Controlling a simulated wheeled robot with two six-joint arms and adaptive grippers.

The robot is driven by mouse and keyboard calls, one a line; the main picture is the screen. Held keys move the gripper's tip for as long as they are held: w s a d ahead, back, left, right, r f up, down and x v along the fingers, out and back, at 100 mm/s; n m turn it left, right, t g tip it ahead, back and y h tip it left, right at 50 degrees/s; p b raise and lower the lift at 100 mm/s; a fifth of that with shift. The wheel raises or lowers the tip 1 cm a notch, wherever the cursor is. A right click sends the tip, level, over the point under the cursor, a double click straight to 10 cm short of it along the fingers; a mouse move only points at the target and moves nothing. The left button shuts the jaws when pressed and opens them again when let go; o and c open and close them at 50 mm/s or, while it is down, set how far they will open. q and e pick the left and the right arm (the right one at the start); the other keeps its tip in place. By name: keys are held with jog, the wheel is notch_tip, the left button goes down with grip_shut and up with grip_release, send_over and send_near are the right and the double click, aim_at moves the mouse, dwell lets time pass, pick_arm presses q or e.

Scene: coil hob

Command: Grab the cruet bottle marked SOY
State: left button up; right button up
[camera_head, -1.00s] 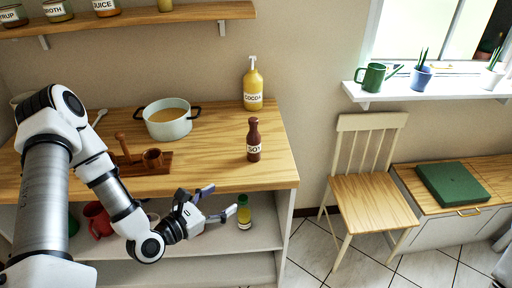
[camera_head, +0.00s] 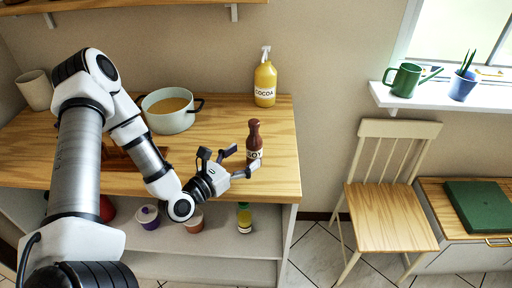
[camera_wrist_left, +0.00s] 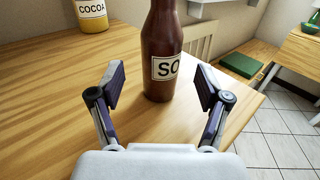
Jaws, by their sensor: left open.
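The brown cruet bottle marked SOY (camera_head: 254,138) stands upright near the right front part of the wooden counter. In the left wrist view the bottle (camera_wrist_left: 162,45) stands just beyond the fingertips, roughly centred between them, with its label partly turned to the right. My left gripper (camera_head: 236,162) is open and empty, close in front of the bottle at counter height. In the left wrist view its two fingers (camera_wrist_left: 160,88) are spread wide. In the head view a finger covers part of the bottle's lower side. My right gripper is out of view.
A yellow COCOA pump bottle (camera_head: 265,84) stands behind at the counter's back. A pot of soup (camera_head: 168,121) is to the left. The shelf below holds a yellow-green bottle (camera_head: 244,218) and several containers. A wooden chair (camera_head: 388,215) stands right of the counter.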

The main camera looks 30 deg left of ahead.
aim_at(248, 152)
pick_arm(q)
jog(key=shift+w+d+r+p, duration=0.1)
jog(key=shift+w+d+p, duration=0.15)
jog(key=shift+w, duration=0.95)
jog(key=shift+w+d+p, duration=0.1)
jog(key=shift+w+d, duration=0.1)
jog(key=shift+w, duration=0.95)
jog(key=c, duration=1.4)
